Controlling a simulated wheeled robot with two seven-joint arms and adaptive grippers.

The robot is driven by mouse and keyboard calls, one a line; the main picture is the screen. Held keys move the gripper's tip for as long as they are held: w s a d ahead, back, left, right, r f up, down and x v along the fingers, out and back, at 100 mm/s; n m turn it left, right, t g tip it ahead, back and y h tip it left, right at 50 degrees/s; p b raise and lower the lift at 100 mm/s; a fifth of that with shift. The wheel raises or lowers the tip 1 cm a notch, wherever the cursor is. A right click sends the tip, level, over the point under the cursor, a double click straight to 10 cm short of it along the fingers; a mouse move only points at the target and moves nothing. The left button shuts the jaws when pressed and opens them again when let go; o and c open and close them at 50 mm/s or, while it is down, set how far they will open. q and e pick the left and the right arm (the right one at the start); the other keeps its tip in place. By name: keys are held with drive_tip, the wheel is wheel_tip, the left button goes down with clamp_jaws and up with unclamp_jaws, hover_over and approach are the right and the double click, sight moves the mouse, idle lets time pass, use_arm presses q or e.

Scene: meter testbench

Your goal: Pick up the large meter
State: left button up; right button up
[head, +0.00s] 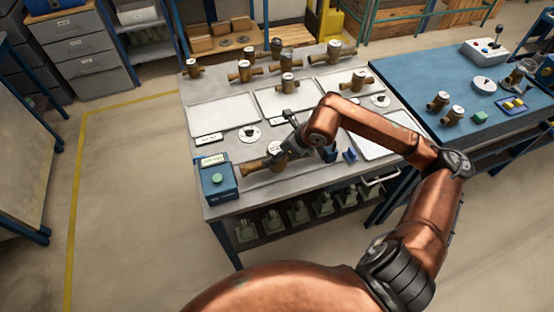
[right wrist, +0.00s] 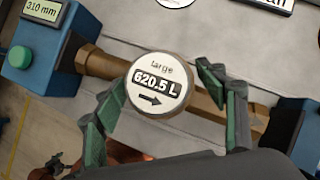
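The large meter (right wrist: 160,84) has a round white dial reading "large 620.5 L" with an arrow, on a long brass pipe body. It lies between a blue block with a green button (right wrist: 35,52) and another blue block (right wrist: 297,130). In the head view its brass end (head: 253,168) shows beside the blue box; my right arm hides much of the rest. My right gripper (right wrist: 163,108) is over the meter, its fingers apart on either side of the dial. Whether they touch it, I cannot tell. It also shows in the head view (head: 284,150). My left gripper is not in view.
The blue box (head: 216,178) stands at the bench's front left. Several brass meters (head: 287,83) stand towards the back. Pale trays (head: 222,114) lie across the middle. A blue table (head: 425,75) with more parts stands at the right.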

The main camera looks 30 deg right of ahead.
clamp_jaws()
drive_tip(key=shift+r, duration=0.1)
idle(0.8)
